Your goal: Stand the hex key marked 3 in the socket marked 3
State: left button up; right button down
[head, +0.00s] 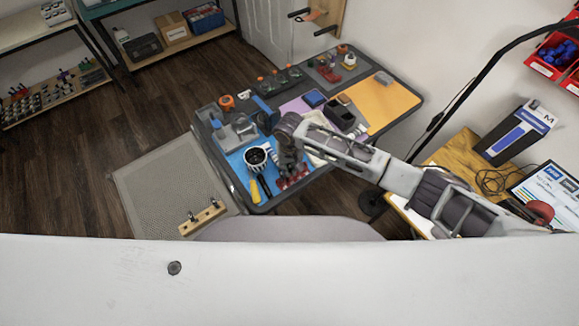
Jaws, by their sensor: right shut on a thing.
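My right gripper (291,168) reaches in from the right and points down over the near part of the workbench (258,206). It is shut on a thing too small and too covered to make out. A red holder or block (292,182) lies right under and beside the fingers; I cannot tell whether they touch it. I cannot make out any marking 3, the hex key or its socket. My left gripper is not in view.
Left of my right gripper stand a striped cup (257,158) with dark contents and a yellow-handled tool (255,190) on a blue mat (238,163). A dark bin (339,115) stands behind the arm. An orange mat (385,105) at the far right is mostly clear.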

jog(key=shift+f, duration=0.35)
dwell(0.5)
jog(key=c, duration=1.3)
grip_release()
jog(key=shift+r+p, duration=0.2)
jog(key=shift+p, duration=0.15)
jog(key=shift+r+p, duration=0.35)
jog(key=shift+r, duration=2.95)
jog(key=shift+s+a, duration=0.1)
jog(key=shift+s, duration=0.05)
